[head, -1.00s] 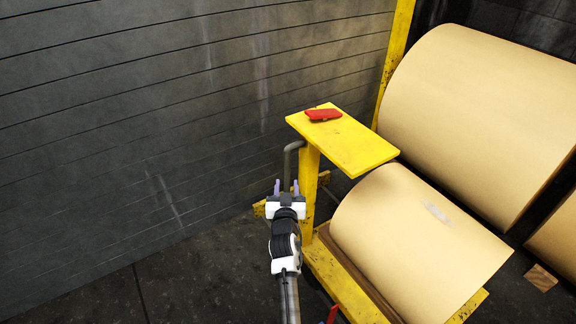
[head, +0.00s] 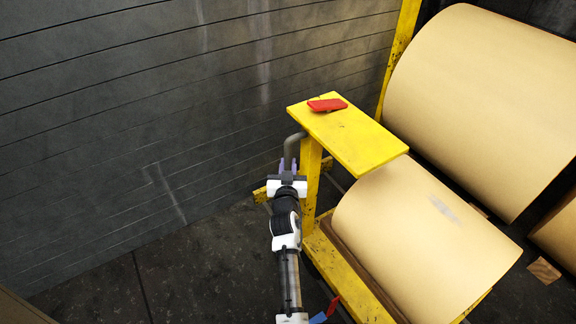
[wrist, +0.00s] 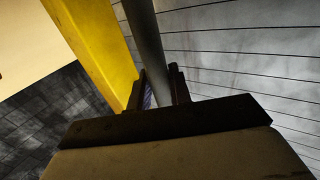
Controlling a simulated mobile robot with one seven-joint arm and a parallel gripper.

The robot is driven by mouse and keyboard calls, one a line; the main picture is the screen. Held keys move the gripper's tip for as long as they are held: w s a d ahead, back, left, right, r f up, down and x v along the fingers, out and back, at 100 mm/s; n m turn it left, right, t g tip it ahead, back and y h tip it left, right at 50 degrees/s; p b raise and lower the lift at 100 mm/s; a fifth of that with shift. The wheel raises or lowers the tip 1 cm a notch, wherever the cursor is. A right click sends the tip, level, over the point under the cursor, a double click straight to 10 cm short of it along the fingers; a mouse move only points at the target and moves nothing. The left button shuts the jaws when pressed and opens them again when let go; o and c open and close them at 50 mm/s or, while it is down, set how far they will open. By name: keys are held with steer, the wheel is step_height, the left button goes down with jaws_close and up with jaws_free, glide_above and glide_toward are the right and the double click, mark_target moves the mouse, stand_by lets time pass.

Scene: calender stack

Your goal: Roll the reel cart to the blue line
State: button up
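The yellow reel cart (head: 344,272) stands right of centre in the head view, with a tan paper reel (head: 420,240) lying on it. A yellow shelf (head: 352,142) tops its post (head: 309,185). The cart's bent grey handle (head: 289,150) sticks out on the left of the post. My gripper (head: 288,167) is at this handle. In the wrist view the grey bar (wrist: 146,40) passes between my two fingers (wrist: 163,90), which look closed on it, beside the yellow post (wrist: 98,45). No blue line on the floor can be made out.
A red object (head: 327,105) lies on the shelf. A larger reel (head: 480,100) stands behind the cart, with another at the right edge. A wood block (head: 544,270) lies on the floor at right. A dark slatted wall (head: 120,110) runs along the left; dark floor lies before it.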

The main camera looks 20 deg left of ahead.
jaws_close()
steer(key=shift+w+a+b, duration=0.45)
steer(key=shift+a+b, duration=0.05)
steer(key=shift+b, duration=0.6)
steer(key=shift+w+a, duration=0.1)
steer(key=shift+a, duration=0.05)
steer(key=shift+o, duration=2.4)
jaws_free()
steer(key=shift+s, duration=0.2)
